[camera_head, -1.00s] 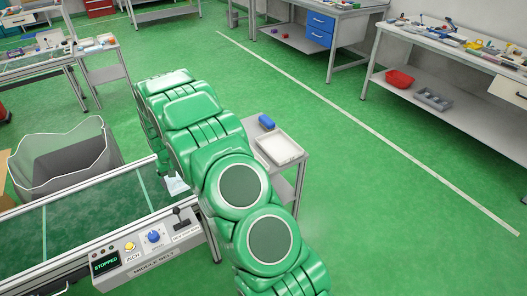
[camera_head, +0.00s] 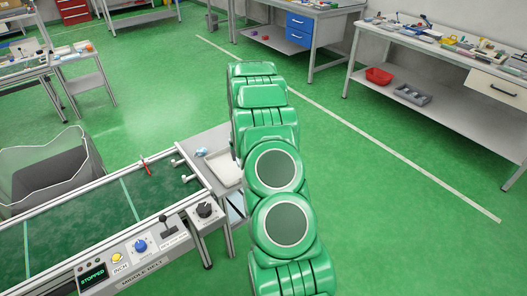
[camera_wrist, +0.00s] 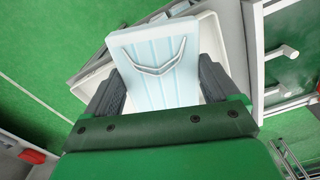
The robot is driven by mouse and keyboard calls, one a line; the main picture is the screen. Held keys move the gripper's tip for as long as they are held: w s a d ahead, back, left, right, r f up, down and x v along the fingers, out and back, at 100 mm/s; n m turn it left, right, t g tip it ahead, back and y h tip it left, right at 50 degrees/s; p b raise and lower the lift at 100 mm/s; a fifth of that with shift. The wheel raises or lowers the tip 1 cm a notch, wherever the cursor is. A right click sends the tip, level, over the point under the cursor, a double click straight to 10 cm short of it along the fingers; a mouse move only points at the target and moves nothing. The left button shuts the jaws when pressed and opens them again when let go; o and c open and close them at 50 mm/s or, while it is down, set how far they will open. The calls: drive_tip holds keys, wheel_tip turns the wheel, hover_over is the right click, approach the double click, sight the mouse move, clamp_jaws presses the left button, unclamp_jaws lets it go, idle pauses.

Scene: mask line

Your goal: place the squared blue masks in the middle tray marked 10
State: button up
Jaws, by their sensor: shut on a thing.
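In the wrist view my gripper (camera_wrist: 160,82) is shut on a pale light-blue pleated mask (camera_wrist: 152,48), squarish with a grey zigzag line across it. The mask sticks out beyond the fingers. It is held over a white tray (camera_wrist: 96,74), whose rim shows behind it; I cannot tell how high above. In the head view the white tray (camera_head: 222,166) is on a grey side table beyond the belt's end, partly hidden by my arm. A small light-blue thing (camera_head: 202,151) lies beside it. My gripper is hidden there, and no number is readable on the tray.
The middle belt (camera_head: 95,215) reads STOPPED, with its control panel (camera_head: 145,250) at the near edge. A grey bin with a clear liner (camera_head: 45,170) stands left of it. Workbenches (camera_head: 450,95) line the back right. The green floor between is clear.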

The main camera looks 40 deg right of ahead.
drive_tip(key=s+d+m, duration=0.1)
drive_tip(key=s+d, duration=0.3)
drive_tip(key=d, duration=0.5)
drive_tip(key=shift+w+d+f, duration=1.25)
drive_tip(key=shift+w+f, duration=0.3)
drive_tip(key=shift+w, duration=0.3)
drive_tip(key=shift+w+d+f, duration=1.25)
drive_tip(key=shift+w+f, duration=0.3)
drive_tip(key=shift+w, duration=0.3)
drive_tip(key=shift+w+d+f, duration=1.25)
drive_tip(key=shift+w+f, duration=0.3)
drive_tip(key=shift+w, duration=0.3)
drive_tip(key=shift+w+f, duration=0.15)
drive_tip(key=shift+f, duration=0.1)
drive_tip(key=shift+f, duration=1.5)
drive_tip(key=shift+f, duration=0.2)
drive_tip(key=o, duration=0.8)
